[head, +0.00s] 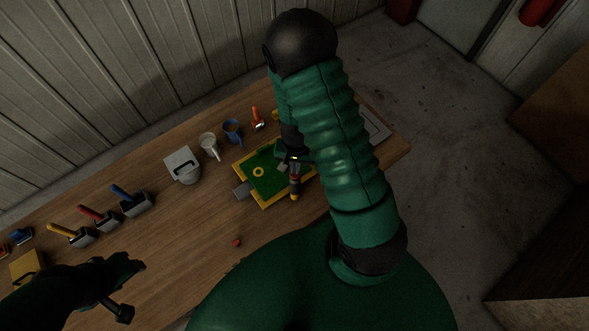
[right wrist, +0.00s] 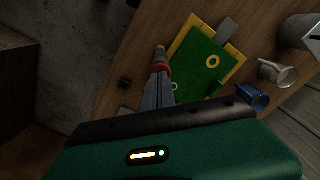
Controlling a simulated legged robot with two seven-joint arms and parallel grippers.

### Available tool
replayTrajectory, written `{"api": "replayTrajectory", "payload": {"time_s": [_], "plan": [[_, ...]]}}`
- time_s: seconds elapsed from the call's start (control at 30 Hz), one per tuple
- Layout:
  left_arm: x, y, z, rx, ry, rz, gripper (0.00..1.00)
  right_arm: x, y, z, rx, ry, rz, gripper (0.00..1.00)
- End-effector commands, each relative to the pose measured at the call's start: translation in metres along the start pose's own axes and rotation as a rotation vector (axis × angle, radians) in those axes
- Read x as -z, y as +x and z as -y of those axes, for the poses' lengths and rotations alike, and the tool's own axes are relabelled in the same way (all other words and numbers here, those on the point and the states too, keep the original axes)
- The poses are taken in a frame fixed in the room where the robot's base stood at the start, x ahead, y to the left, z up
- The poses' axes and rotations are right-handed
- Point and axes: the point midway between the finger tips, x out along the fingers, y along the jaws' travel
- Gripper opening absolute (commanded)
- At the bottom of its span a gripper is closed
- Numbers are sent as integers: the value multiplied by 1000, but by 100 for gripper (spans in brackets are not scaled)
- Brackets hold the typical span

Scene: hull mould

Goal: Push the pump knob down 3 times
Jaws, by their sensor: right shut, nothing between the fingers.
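My right gripper (head: 295,176) is shut, with nothing held between its fingers. It is over the right part of a green board with a yellow border (head: 248,165). In the right wrist view its grey fingers (right wrist: 159,82) meet a red band and a yellow-orange end (right wrist: 160,55); I cannot tell whether this is the pump knob or part of the fingers, nor whether they touch. The green board (right wrist: 202,70) carries a yellow ring (right wrist: 212,61). My left gripper (head: 122,290) is dark and low at the left; its jaws are unclear.
A grey container (head: 184,166), a pale mug (head: 209,145) and a blue mug (head: 232,130) stand behind the board. Several grey holders with coloured handles (head: 134,206) line the table's left. A small red item (head: 237,242) lies in front on bare wood.

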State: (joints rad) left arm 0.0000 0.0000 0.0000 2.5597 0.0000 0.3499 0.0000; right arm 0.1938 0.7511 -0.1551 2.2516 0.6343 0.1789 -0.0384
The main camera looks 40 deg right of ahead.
Motion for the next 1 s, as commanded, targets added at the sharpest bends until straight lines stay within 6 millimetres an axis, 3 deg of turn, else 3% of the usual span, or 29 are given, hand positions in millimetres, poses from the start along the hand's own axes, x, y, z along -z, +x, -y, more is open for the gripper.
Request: {"api": "replayTrajectory", "payload": {"time_s": [0.43,0.77,1.0], "plan": [[-4,14,0,0,0,1,48,0,16,0,0,1,0,0],[-3,14,0,0,0,0,48,0,16,0,0,1,0,0],[-6,25,0,0,0,0,48,0,29,0,0,1,1,0]]}}
